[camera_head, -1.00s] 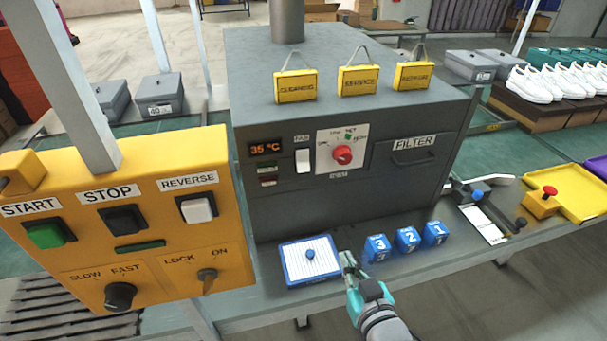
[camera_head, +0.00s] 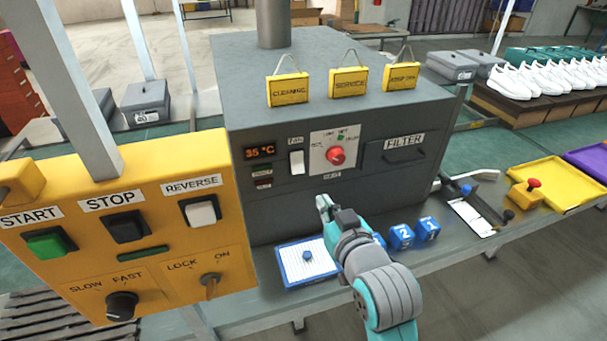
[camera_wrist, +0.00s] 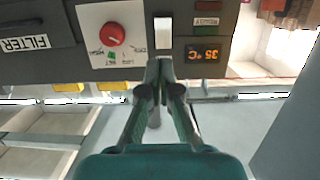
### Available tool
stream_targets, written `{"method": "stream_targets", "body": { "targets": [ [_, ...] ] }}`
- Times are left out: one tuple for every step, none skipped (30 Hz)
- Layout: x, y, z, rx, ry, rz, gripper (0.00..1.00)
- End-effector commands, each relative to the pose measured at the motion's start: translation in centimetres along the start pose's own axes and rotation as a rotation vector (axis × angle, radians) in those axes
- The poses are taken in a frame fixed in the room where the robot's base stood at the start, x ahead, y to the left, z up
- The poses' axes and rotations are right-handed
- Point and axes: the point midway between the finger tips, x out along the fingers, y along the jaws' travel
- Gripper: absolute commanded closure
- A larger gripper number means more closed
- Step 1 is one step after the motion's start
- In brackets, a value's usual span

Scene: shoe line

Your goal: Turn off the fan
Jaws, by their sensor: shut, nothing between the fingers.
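The fan switch is a white rocker (camera_head: 297,162) under a small label on the dark grey machine's front (camera_head: 300,208), between the 35 °C display and the red knob. It also shows in the wrist view (camera_wrist: 163,33), upside down. My gripper (camera_head: 322,202) is in front of the machine, below the switch and slightly to its right in the head view. Its fingers are shut and empty. In the wrist view my fingertips (camera_wrist: 160,66) lie almost in line with the switch, and the gap in depth is hard to judge.
The red knob (camera_head: 336,156) is right of the switch and the display (camera_head: 260,152) left of it. A yellow control box (camera_head: 130,225) stands at the left.

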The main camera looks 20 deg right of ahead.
Motion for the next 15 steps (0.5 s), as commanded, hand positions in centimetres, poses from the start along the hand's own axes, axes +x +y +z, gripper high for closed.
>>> {"method": "stream_targets", "body": {
  "targets": [
    [0.0,0.0,0.0,0.000,0.000,0.000,1.00],
    [0.0,0.0,0.0,0.000,0.000,0.000,1.00],
    [0.1,0.0,0.0,0.000,0.000,0.000,1.00],
    [0.1,0.0,0.0,0.000,0.000,0.000,1.00],
    [0.3,0.0,0.0,0.000,0.000,0.000,1.00],
    [0.5,0.0,0.0,0.000,0.000,0.000,1.00],
    [0.8,0.0,0.0,0.000,0.001,0.000,1.00],
    [1.1,0.0,0.0,0.000,0.001,0.000,1.00],
    [1.6,0.0,0.0,0.000,0.001,0.000,1.00],
    [2.1,0.0,-0.1,0.000,0.002,0.000,1.00],
    [2.6,0.0,-0.1,0.000,0.001,0.000,1.00],
    [3.3,0.0,0.0,0.000,0.000,0.000,1.00],
    [3.8,0.0,0.0,0.000,0.000,0.000,1.00],
    [4.4,0.0,-0.1,0.000,0.001,0.000,1.00],
    [5.2,0.0,0.0,0.000,0.001,0.000,1.00]
  ]
}}
